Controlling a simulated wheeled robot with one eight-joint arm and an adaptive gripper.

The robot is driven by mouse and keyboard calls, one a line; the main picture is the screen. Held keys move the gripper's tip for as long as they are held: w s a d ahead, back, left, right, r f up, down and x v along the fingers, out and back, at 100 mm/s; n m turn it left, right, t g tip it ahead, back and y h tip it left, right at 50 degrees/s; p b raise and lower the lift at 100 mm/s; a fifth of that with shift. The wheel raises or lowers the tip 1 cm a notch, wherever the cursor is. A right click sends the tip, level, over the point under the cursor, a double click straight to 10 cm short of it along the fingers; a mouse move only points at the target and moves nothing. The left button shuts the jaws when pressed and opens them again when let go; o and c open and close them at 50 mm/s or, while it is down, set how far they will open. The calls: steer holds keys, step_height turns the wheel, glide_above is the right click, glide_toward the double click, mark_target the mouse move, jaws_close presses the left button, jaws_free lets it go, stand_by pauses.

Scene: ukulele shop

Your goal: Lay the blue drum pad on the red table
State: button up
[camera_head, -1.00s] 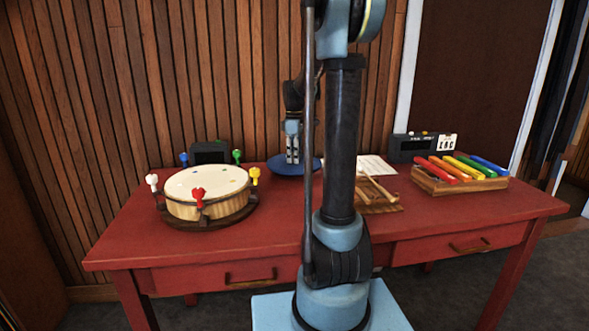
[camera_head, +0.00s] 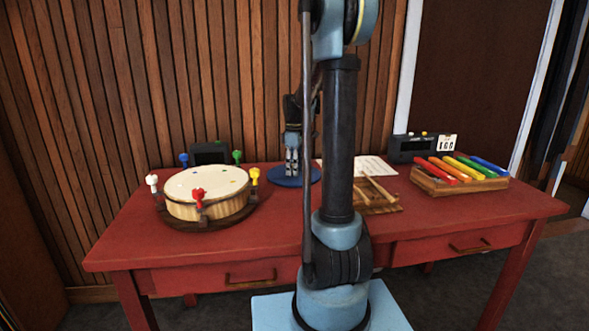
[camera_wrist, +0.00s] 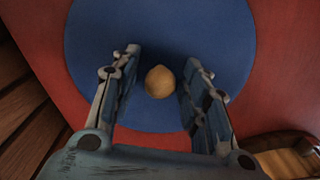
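The blue drum pad (camera_head: 280,181) is a flat round disc at the back middle of the red table (camera_head: 240,235), and it appears to lie flat there. In the wrist view the pad (camera_wrist: 215,40) has red table surface around it and a tan round knob (camera_wrist: 159,82) at its middle. My gripper (camera_head: 291,170) points down over the pad. In the wrist view its fingers (camera_wrist: 160,88) stand on either side of the knob, open, with a gap visible on both sides. My arm hides part of the table's middle.
A drum with coloured pegs (camera_head: 205,195) stands left of the pad. A wooden piece with sticks (camera_head: 375,200), a paper sheet (camera_head: 372,166), a coloured-bar xylophone (camera_head: 460,184) and a dark box (camera_head: 410,148) lie to the right. A slatted wall (camera_head: 150,80) stands behind.

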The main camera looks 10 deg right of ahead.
step_height(320, 180, up, 12)
stand_by(0.9)
steer(key=shift+s, duration=0.1)
